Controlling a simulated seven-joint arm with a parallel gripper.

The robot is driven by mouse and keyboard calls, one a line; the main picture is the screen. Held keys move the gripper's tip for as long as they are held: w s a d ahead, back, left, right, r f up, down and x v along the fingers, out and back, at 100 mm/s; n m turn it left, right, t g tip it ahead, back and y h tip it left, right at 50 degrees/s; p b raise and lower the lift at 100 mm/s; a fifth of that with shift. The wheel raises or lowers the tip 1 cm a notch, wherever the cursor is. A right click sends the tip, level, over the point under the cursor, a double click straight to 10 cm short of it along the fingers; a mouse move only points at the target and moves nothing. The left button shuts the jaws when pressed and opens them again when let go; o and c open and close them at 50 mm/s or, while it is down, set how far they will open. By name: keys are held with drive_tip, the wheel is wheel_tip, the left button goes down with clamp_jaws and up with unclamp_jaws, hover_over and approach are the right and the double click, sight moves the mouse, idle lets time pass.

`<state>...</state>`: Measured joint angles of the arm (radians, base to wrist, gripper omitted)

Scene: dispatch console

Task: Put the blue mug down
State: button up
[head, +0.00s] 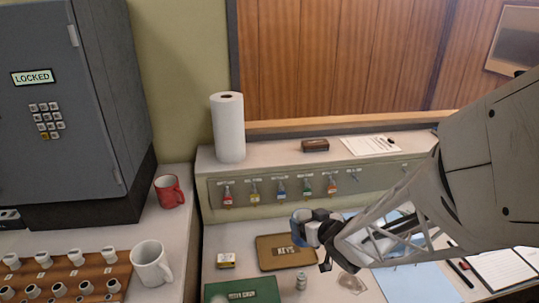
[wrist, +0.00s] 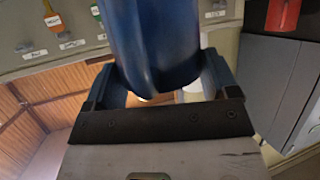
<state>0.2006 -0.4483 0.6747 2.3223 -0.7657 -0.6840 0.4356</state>
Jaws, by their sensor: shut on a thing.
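The blue mug (head: 299,215) is held in my gripper (head: 317,229) in the head view, in front of the key-hook panel and apparently above the back of the desk. My gripper and arm hide much of it. In the wrist view the blue mug (wrist: 155,45) fills the space between the two fingers, and my gripper (wrist: 160,82) is shut on it. The mug's base and the gap below it cannot be made out.
A white mug (head: 150,265) and red mug (head: 168,191) stand left. A paper roll (head: 228,128) stands on the ledge.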

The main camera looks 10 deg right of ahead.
drive_tip(key=s+d+f+m+h, duration=0.1)
drive_tip(key=s+d+f, duration=0.1)
drive_tip(key=s+d, duration=0.1)
drive_tip(key=s+d+f+m+h, duration=0.1)
drive_tip(key=s+d+f, duration=0.1)
drive_tip(key=s+d, duration=0.1)
drive_tip(key=s+d+f+m+h, duration=0.1)
drive_tip(key=s+d, duration=0.2)
drive_tip(key=d, duration=0.2)
drive_tip(key=shift+s+f+t+h, duration=0.2)
drive_tip(key=shift+f+t+h, duration=0.1)
drive_tip(key=shift+f+t, duration=0.1)
drive_tip(key=shift+s+d+f, duration=0.3)
drive_tip(key=shift+s+d, duration=0.2)
drive_tip(key=shift+s, duration=0.1)
drive_tip(key=shift+f, duration=2.05)
drive_tip(key=shift+f, duration=2)
